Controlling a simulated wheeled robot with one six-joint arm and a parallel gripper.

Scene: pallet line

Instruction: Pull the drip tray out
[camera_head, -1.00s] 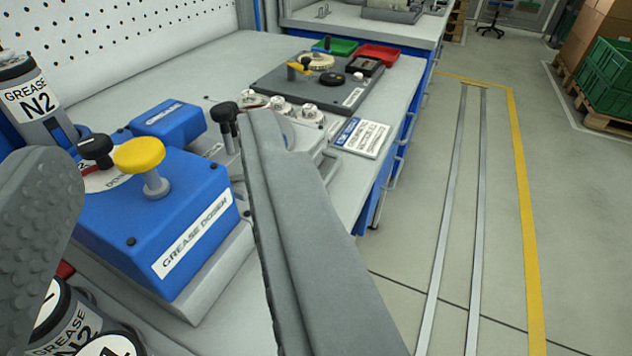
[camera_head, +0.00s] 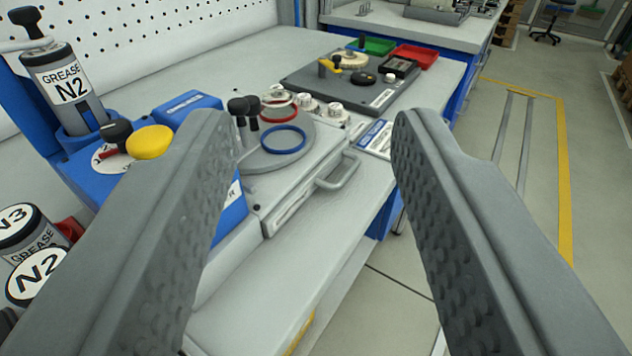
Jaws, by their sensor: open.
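A flat grey drip tray (camera_head: 292,213) with a pale label strip sits at the front of the blue grease doser's bench unit, seemingly pushed in. Its grey bar handle (camera_head: 340,172) sticks out toward the bench's front edge. My gripper (camera_head: 312,135) is open and empty, with one finger at the left and one at the right. In the picture the handle lies between the fingers, farther off and apart from them. The left finger hides much of the blue grease doser (camera_head: 80,170).
A round plate with a blue ring (camera_head: 283,152) and black-knobbed levers (camera_head: 240,108) stands just behind the tray. A printed card (camera_head: 374,137) lies right of the handle. Grease cans (camera_head: 36,270) stand at the left.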

